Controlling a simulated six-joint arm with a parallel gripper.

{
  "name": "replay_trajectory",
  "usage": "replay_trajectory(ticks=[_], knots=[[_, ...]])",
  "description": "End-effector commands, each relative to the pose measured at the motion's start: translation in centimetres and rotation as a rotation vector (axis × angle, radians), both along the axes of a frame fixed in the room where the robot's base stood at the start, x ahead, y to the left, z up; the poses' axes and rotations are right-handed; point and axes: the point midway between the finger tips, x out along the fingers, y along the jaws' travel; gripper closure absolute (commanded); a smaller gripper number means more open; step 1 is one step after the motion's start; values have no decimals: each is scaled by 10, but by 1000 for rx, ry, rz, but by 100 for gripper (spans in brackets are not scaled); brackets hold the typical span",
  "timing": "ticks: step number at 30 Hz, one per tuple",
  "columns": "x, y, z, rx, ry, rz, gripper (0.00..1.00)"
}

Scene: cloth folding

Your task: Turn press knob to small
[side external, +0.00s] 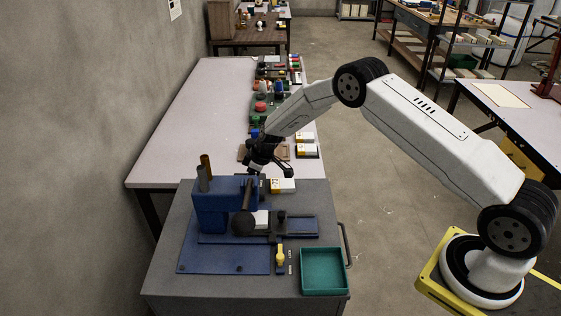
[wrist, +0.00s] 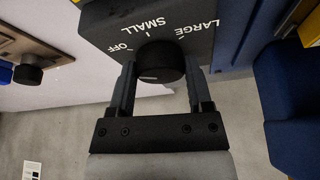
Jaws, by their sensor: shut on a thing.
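The press knob (wrist: 162,60) is a round black dial on a dark panel (wrist: 104,22) in the wrist view. The panel carries white words OFF, SMALL and LARGE around the knob. A short white mark shows on the knob's face, on its lower left part; I cannot tell which word it is set to. My gripper (wrist: 160,70) is shut on the knob, one finger on each side. In the side view my gripper (side external: 257,165) is behind the blue press (side external: 211,212). The knob is not clearly visible there.
The press has a lever with a black ball (side external: 243,222) and stands on a grey cabinet (side external: 165,285). A green tray (side external: 323,271) and a yellow item (side external: 281,254) are at the front. A long light table (side external: 190,125) with several parts lies behind.

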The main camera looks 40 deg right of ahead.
Motion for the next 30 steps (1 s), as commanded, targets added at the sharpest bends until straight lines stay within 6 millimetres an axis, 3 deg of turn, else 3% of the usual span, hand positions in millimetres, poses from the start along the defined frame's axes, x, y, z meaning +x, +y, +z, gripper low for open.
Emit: replay_trajectory(ticks=[14,30], knots=[[0,0,0,-1,-1,-63,94],[-1,2,0,1,-1,-311,94]])
